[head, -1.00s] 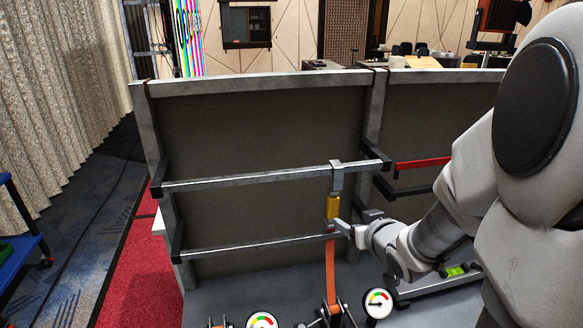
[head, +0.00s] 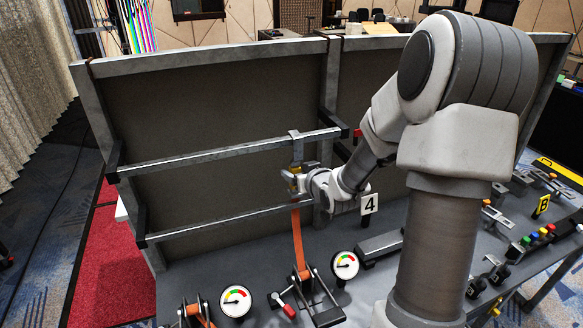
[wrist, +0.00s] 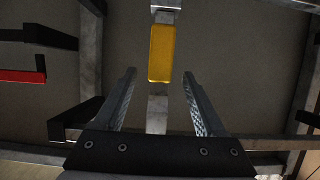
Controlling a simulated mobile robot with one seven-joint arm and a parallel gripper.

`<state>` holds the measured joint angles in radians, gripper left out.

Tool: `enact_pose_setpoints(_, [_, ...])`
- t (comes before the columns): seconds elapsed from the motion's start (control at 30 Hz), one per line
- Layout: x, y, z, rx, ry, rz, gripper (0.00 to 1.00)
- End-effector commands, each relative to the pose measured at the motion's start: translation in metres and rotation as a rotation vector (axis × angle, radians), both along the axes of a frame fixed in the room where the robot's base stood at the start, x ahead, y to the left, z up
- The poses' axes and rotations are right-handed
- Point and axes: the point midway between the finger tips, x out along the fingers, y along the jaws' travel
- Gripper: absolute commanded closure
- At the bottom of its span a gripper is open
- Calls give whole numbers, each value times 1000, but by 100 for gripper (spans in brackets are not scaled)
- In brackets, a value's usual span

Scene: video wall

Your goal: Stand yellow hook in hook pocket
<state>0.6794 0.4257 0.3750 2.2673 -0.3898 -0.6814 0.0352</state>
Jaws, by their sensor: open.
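The yellow hook hangs on the upper grey rail (head: 230,150) of the left panel, its grey top bent over the rail. Its yellow part (wrist: 161,53) is upright, and an orange strap (head: 298,245) runs down below it to a ratchet. In the head view my gripper (head: 293,181) is at the yellow part and covers much of it. In the wrist view my gripper (wrist: 158,76) is open, with the yellow part ahead between the lines of the fingers and no visible contact. I cannot make out the hook pocket.
A lower grey rail (head: 220,221) crosses below my gripper. Round gauges (head: 235,302) and ratchets (head: 310,295) stand on the grey deck. A number 4 sign (head: 369,204) is just right of my wrist. A red bar (wrist: 22,76) shows at the left in the wrist view.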

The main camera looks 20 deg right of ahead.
Motion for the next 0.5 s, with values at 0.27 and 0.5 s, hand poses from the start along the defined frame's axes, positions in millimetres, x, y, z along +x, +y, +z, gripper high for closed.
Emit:
enact_pose_setpoints(0.27, [37,0,-15,1,0,1,28])
enact_pose_setpoints(0.5, [52,0,-21,-1,-1,0,28])
